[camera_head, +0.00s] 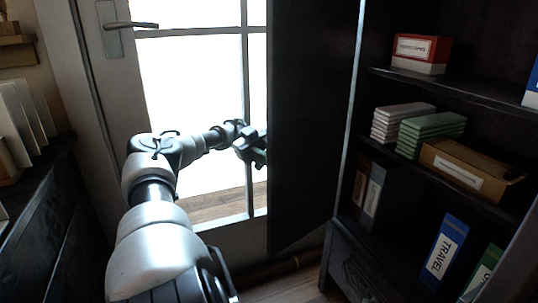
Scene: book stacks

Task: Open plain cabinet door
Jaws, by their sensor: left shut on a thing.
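The dark plain cabinet door (303,120) stands swung open, jutting out to the left of the cabinet, whose shelves (450,92) are exposed. My left arm reaches in from the lower left. My left gripper (261,153) is at the door's left edge, shut on the door there; its fingertips are partly hidden by the door, so whether it grips the edge or a handle cannot be told. My right gripper is not in view.
The shelves hold a red and white box (421,53), green books (431,134), a brown box (470,170) and a blue binder (445,248). A glazed door (190,80) is behind my left arm. A dark cabinet (45,215) stands at left.

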